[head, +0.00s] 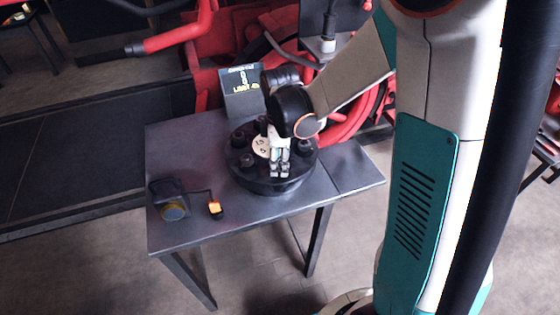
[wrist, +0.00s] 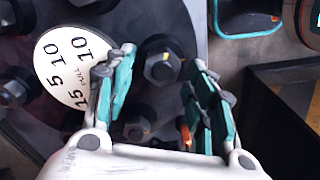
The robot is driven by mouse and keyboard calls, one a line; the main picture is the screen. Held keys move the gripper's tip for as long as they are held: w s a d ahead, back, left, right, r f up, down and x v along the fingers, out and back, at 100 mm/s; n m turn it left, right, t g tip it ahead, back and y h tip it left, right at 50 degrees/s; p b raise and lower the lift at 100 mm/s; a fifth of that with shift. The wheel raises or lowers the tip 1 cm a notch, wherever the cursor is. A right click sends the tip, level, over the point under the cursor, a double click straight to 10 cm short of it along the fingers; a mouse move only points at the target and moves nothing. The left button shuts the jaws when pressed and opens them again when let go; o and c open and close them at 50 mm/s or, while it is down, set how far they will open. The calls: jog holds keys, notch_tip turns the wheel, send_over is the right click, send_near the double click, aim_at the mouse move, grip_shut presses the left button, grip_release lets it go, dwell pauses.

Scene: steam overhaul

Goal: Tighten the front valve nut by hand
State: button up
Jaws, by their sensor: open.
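A round black valve cover (head: 245,176) with several dark hex nuts around its rim stands on a grey table. A cream dial plate (head: 262,147) marked with numbers sits on it; it also shows in the wrist view (wrist: 62,62). My gripper (head: 280,172) points down over the cover's front part. In the wrist view my gripper (wrist: 157,62) is open, and a hex nut (wrist: 161,68) shows between its fingertips. I cannot tell whether the fingers touch it. Another nut (wrist: 135,128) lies nearer the palm. Which one is the front nut is unclear.
An upright panel with lettering (head: 241,82) stands at the back. Red machinery (head: 345,125) is behind. The table's right end is clear.

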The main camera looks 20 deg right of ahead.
jog(key=c, duration=1.1)
jog(key=shift+o, duration=0.2)
jog(key=shift+m, duration=0.3)
jog(key=m, duration=0.6)
jog(key=shift+w+d+f+b, duration=0.1)
jog(key=shift+w+d+b, duration=0.05)
jog(key=shift+b, duration=0.2)
jog(key=m, duration=0.6)
jog(key=shift+d+m, duration=0.15)
jog(key=shift+m, duration=0.25)
jog(key=shift+w, duration=0.1)
jog(key=o, duration=1.1)
jog(key=shift+c, duration=0.2)
